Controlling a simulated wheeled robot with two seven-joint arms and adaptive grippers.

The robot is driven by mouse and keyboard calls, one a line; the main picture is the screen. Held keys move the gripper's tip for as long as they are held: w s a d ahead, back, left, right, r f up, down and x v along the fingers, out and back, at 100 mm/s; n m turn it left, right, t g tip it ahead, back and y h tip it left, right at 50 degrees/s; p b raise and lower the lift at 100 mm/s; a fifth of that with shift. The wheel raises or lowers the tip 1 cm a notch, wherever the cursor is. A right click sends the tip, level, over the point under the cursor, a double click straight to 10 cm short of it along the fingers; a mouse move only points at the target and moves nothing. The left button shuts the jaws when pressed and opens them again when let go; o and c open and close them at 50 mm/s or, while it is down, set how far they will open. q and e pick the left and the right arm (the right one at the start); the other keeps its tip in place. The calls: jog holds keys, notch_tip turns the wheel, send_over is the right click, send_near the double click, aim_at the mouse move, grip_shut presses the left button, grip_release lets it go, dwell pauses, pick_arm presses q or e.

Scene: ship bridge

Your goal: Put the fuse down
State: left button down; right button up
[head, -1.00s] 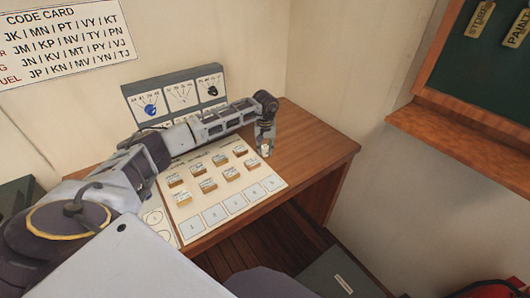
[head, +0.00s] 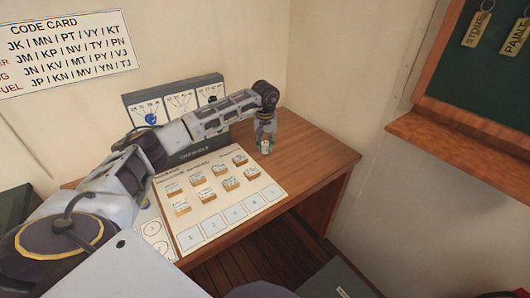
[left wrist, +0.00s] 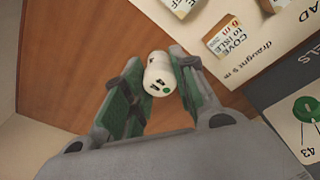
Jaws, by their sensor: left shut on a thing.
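My left gripper (head: 265,135) points down over the back right part of the wooden desk, just right of the card board. It is shut on the fuse (head: 265,146), a small whitish cylinder. In the left wrist view the fuse (left wrist: 158,72) shows dark marks and a green dot on its end, between the green-padded fingers (left wrist: 156,65). Bare wood lies behind it. I cannot tell whether its lower end touches the desk. My right gripper is not in view.
The board (head: 210,215) carries several small wooden blocks and numbered squares. A grey switch panel (head: 190,153) stands behind it. The desk (head: 315,160) is bare on the right. A key cabinet (head: 470,75) with a wooden ledge is at the right wall.

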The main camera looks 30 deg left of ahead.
aim_at(265, 142)
pick_arm(q)
jog(key=shift+r, duration=1.6)
